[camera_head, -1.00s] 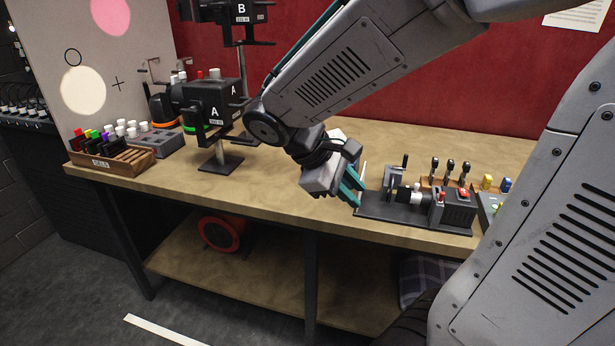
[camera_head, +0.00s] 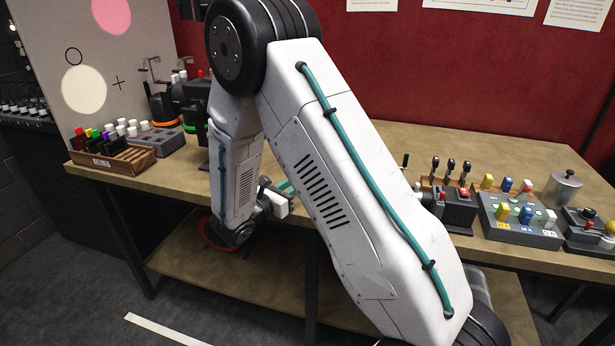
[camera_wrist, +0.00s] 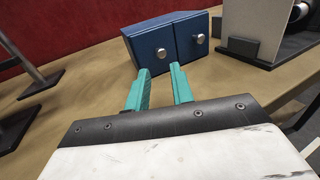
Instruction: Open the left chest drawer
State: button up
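A small blue chest (camera_wrist: 166,22) stands on the wooden bench in the wrist view, with two drawer fronts side by side. The left chest drawer (camera_wrist: 152,52) has a round silver knob (camera_wrist: 162,54). The right drawer (camera_wrist: 194,40) has its own knob (camera_wrist: 200,38). Both drawers look shut. My gripper (camera_wrist: 159,70) is open, its two teal fingers pointing at the chest, short of the left knob, with nothing between them. In the head view my gripper (camera_head: 286,188) is partly behind my arm, near the bench's front edge. I cannot see the chest there.
The bench (camera_head: 390,150) carries a wooden rack (camera_head: 115,160) at left, and a button panel (camera_head: 520,217) and a metal pot (camera_head: 562,188) at right. In the wrist view a dark stand (camera_wrist: 35,80) is left of the chest and a grey-black device (camera_wrist: 262,30) is right.

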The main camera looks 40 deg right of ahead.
jog(key=x, duration=0.6)
jog(key=shift+d, duration=0.4)
